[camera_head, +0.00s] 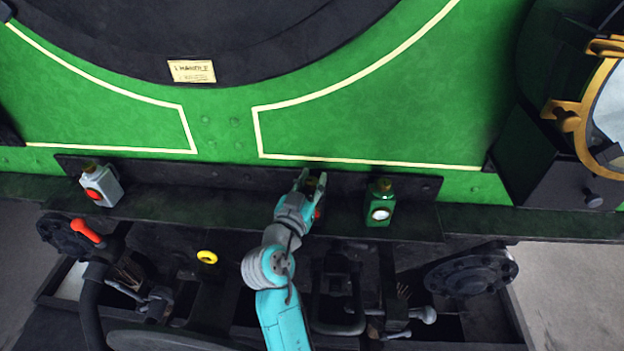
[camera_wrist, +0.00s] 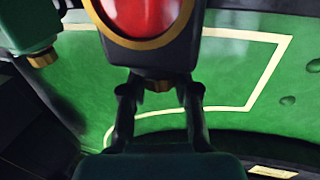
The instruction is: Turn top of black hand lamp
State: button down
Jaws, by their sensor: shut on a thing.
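The black hand lamp (camera_wrist: 185,48) shows in the wrist view upside down, with a red lens (camera_wrist: 142,15) in a brass ring. Its small brass top (camera_wrist: 160,86) sits between the fingertips of my gripper (camera_wrist: 159,90), which is shut on it. In the head view my gripper (camera_head: 313,180) is at the lamp on the dark ledge, and the arm and gripper hide most of the lamp. A bit of its red lens (camera_head: 318,214) shows beside the gripper.
A green lamp (camera_head: 379,204) with a white lens stands on the ledge to the right; it also shows in the wrist view (camera_wrist: 28,24). A white lamp (camera_head: 101,186) with a red lens stands at far left.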

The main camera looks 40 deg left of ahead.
aim_at(312, 181)
jog(key=shift+m+t+h, duration=0.4)
jog(key=shift+m+h, duration=0.7)
jog(key=shift+h, duration=0.9)
jog(key=shift+f, duration=0.1)
jog(key=c, duration=0.8)
grip_release()
notch_tip(312, 181, up, 10)
jog(key=shift+r, duration=0.1)
